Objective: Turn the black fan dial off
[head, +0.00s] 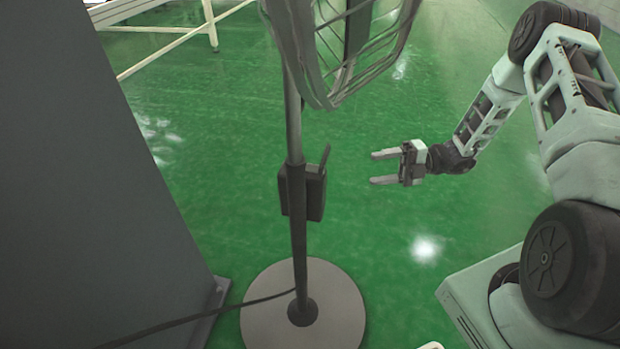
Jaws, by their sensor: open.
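A standing fan is in the middle of the head view, with its wire cage (345,45) cut off at the top. A black control box (315,192) is fixed to the fan's pole (298,235). A thin dark lever-like piece (325,158) stands up from the box. I cannot make out the dial's markings or position. My gripper (376,168) is open and empty, to the right of the box and apart from it. Its two fingers point left, toward the pole.
The fan's round grey base (345,310) rests on the green floor (200,130). A dark cable (200,316) runs left from it. A large grey panel (90,200) fills the left side. A white metal frame (165,38) stands behind. Floor around my gripper is clear.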

